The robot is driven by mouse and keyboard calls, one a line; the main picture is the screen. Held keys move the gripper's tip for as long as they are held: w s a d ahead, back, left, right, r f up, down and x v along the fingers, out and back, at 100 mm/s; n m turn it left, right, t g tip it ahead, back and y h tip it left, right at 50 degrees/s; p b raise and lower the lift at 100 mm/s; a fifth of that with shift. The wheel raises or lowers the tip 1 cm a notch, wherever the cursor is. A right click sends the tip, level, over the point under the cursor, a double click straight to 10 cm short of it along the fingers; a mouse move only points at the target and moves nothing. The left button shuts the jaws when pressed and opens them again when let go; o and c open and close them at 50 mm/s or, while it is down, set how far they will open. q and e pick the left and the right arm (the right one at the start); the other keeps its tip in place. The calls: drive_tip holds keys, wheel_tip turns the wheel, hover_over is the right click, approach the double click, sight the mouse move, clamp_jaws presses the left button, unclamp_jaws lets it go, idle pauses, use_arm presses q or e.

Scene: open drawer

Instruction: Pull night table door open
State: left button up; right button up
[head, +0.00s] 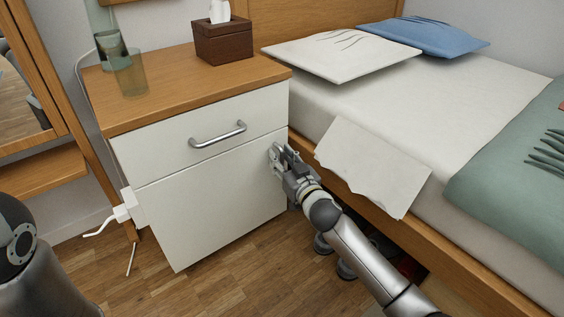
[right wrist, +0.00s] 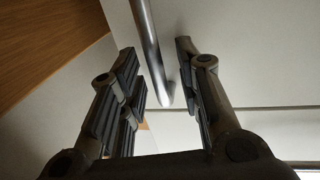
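The white night table (head: 140,155) with a wooden top stands left of the bed. Its upper drawer front carries a metal bar handle (head: 217,133). The lower door (head: 215,200) looks closed. My right gripper (head: 277,155) is at the door's upper right corner. In the right wrist view its fingers (right wrist: 158,85) are apart, one on each side of a metal bar handle (right wrist: 152,55), with gaps visible. This appears to be the door's handle, which the gripper mostly hides in the head view. My left gripper is out of view.
A brown tissue box (head: 223,42) and glasses (head: 130,75) stand on the table top. The bed (head: 400,95), with its wooden rail (head: 420,235), lies close to the right arm. A white plug (head: 128,207) is at the table's left side. Wooden floor (head: 215,275) in front is clear.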

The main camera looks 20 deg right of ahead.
clamp_jaws()
drive_tip(key=shift+d, duration=0.1)
idle(0.4)
